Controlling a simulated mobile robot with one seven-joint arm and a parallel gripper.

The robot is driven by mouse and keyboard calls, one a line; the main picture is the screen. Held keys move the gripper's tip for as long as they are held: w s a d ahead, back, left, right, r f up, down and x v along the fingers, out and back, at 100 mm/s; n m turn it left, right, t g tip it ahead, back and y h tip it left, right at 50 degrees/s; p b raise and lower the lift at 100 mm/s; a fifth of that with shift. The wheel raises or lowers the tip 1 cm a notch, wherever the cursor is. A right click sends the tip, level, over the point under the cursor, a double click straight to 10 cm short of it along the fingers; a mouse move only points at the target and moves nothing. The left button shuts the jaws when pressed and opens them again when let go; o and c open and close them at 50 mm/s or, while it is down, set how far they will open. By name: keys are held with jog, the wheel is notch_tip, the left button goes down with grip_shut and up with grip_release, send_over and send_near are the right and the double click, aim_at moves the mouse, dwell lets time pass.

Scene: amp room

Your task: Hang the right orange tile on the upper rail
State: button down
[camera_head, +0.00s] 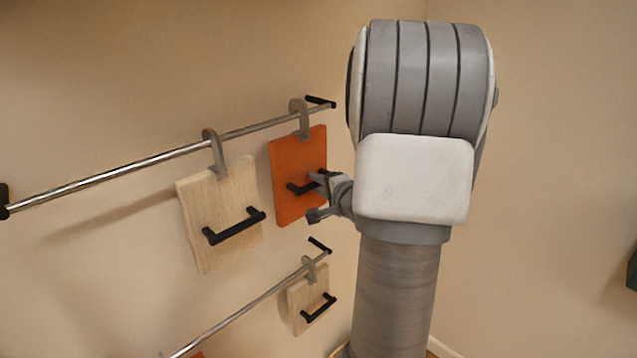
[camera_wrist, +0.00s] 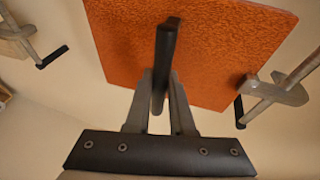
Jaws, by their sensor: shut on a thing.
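The orange tile (camera_head: 285,160) is at the right end of the upper rail (camera_head: 110,174), right of a pale wooden tile. Its grey hook (camera_head: 303,122) appears to be over the rail; whether its weight rests there I cannot tell. My gripper (camera_head: 318,196) is shut on the tile's black handle. In the wrist view the fingers (camera_wrist: 159,98) close around the handle (camera_wrist: 164,50), with the orange face (camera_wrist: 225,45) behind. The hook (camera_wrist: 285,92) and rail (camera_wrist: 304,72) show at right there.
The large wooden tile (camera_head: 196,215) hangs close by on the upper rail. Below, a small wooden tile (camera_head: 296,307) hangs on the lower rail (camera_head: 235,315). A sliver of another orange piece (camera_head: 197,355) shows at the bottom edge. The wall is close behind the tiles.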

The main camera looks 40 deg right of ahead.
jog(key=shift+f, duration=0.25)
jog(key=c, duration=0.7)
grip_release()
jog(key=shift+s, duration=0.1)
jog(key=v, duration=1.7)
jog(key=shift+p, duration=0.4)
jog(key=shift+r, duration=0.1)
